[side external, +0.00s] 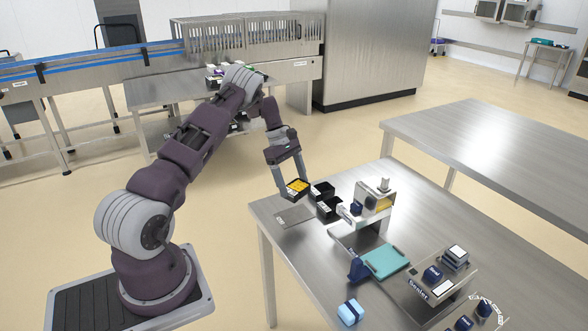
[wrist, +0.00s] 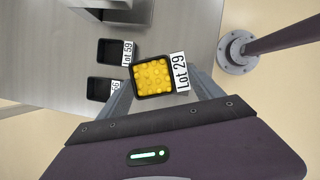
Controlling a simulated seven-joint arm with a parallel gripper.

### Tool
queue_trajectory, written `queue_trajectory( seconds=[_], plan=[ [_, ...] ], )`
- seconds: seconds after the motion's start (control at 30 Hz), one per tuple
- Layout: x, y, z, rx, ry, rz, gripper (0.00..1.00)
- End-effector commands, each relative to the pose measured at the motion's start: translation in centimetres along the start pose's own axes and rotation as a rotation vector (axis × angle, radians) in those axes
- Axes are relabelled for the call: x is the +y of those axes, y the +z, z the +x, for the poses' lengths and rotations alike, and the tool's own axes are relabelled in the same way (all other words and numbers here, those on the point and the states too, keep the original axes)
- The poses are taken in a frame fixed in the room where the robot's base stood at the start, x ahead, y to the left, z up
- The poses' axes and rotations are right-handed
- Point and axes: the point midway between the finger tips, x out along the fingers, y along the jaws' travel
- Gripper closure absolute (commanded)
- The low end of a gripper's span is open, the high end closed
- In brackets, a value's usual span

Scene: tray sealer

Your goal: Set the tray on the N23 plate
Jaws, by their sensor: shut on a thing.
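My gripper (side external: 291,185) is shut on a small black tray (wrist: 137,78) filled with round yellow pieces. The tray's white label reads "Lot 29" in the wrist view. In the side external view the held tray (side external: 297,190) is near the table's left corner, seemingly above the surface. A flat grey plate (side external: 293,215) with a small white label lies on the table just below it in the picture. The label is too small to read, so I cannot tell whether this is the N23 plate.
Two empty-looking black trays (side external: 321,192) (side external: 329,208) stand right of the held one; one label reads "Lot 59" (wrist: 128,53). Beyond them is a metal device (side external: 372,201). A teal pad (side external: 383,262), a light-blue block (side external: 350,312) and a "Sealer" unit (side external: 437,285) occupy the nearer table.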

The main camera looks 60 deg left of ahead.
Motion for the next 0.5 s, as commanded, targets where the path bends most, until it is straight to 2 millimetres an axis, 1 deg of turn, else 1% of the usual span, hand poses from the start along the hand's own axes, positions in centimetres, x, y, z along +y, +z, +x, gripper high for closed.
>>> queue_trajectory(
  seconds=[0.17,0.5],
  plan=[
    [0.0,-0.5,1.3,-0.001,-0.001,0.001,0.67],
    [0.0,-2.1,5.3,0.0,-0.001,0.001,0.67]
  ],
)
